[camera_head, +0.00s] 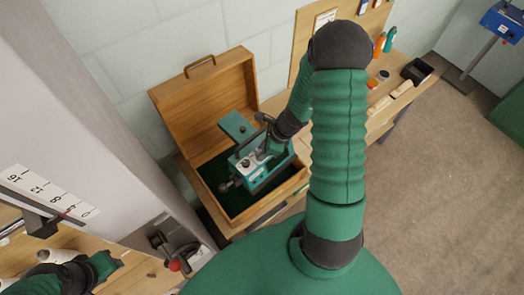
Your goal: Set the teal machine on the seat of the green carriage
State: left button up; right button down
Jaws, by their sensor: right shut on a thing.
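The teal machine (272,175) is a small boxy device with a flat teal plate (238,127) and a dark knob at its left end. It is in or just over the open wooden case (208,104); I cannot tell whether it touches the dark green lining. My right gripper (266,150) is shut on the machine at its upper side, and my forearm hides part of it. My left gripper (50,262) is at the lower left over a wooden surface, partly cut off, and its jaws are unclear.
A pale post (125,120) with a scale plate (45,190) stands left of the case. A wooden bench (385,115) with bottles and a black tray (416,71) runs behind my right arm. A blue device (503,20) is at the top right. Open floor (440,200) lies right.

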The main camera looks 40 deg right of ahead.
notch_tip(320, 180, up, 10)
jog(key=p, duration=0.8)
jog(key=shift+f, duration=0.15)
